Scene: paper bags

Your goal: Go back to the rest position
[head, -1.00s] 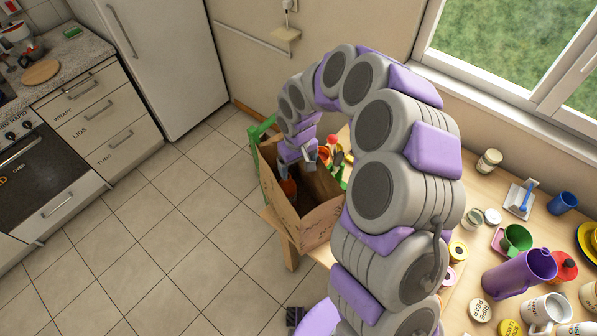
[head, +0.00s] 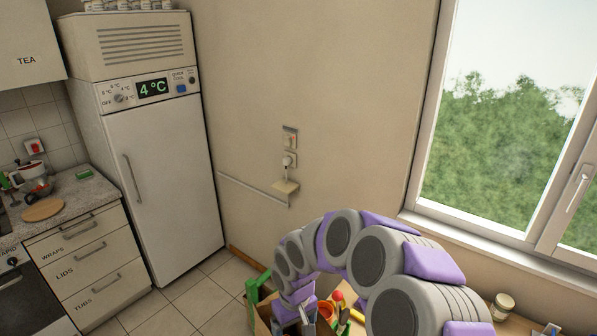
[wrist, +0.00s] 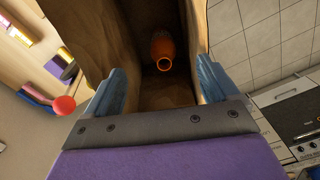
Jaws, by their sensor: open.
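My gripper (wrist: 162,86) is open, with its two blue-grey fingers wide apart and nothing between them. In the wrist view it points down into the brown paper bag (wrist: 82,30), whose walls rise around the fingers. An orange cup-like thing (wrist: 163,50) lies deeper in the bag, apart from the fingers. In the head view my gripper (head: 308,318) shows at the bottom edge, at the bag's mouth (head: 262,325). Most of the bag is cut off there.
A fridge (head: 160,180) stands at the left, beside a counter with drawers (head: 85,255). A window (head: 510,120) is at the right. A green thing (head: 255,290) and several colourful items stand by the bag. A jar (head: 502,305) is on the table. Tiled floor (head: 200,300) lies open at the left.

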